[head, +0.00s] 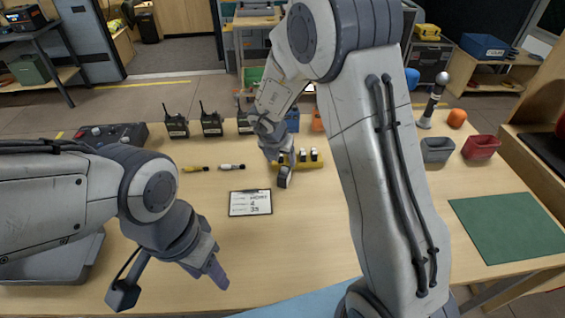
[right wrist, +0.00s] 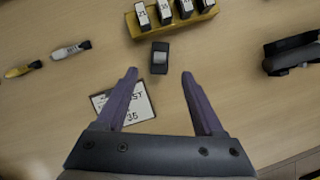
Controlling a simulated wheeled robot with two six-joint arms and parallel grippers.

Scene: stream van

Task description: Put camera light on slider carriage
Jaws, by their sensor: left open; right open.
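A small dark block with a paler grey face, which looks like the camera light (right wrist: 160,58), lies on the table in front of a yellow holder. My right gripper (right wrist: 159,74) is open and empty. In the right wrist view its fingertips spread to either side of the block, just short of it; I cannot tell the height gap. A dark device at the right edge of that view (right wrist: 290,55) may be part of the slider; its carriage is not clearly visible. My left gripper (head: 213,252) is open and empty over the table's front left.
The yellow holder (right wrist: 176,27) carries several upright labelled batteries. A white slate (head: 250,203) lies nearby. Two marker-like sticks (head: 194,169) and several radios (head: 211,124) are farther left and back. Grey (head: 437,150) and red (head: 481,147) bins and a green mat (head: 508,227) are at right.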

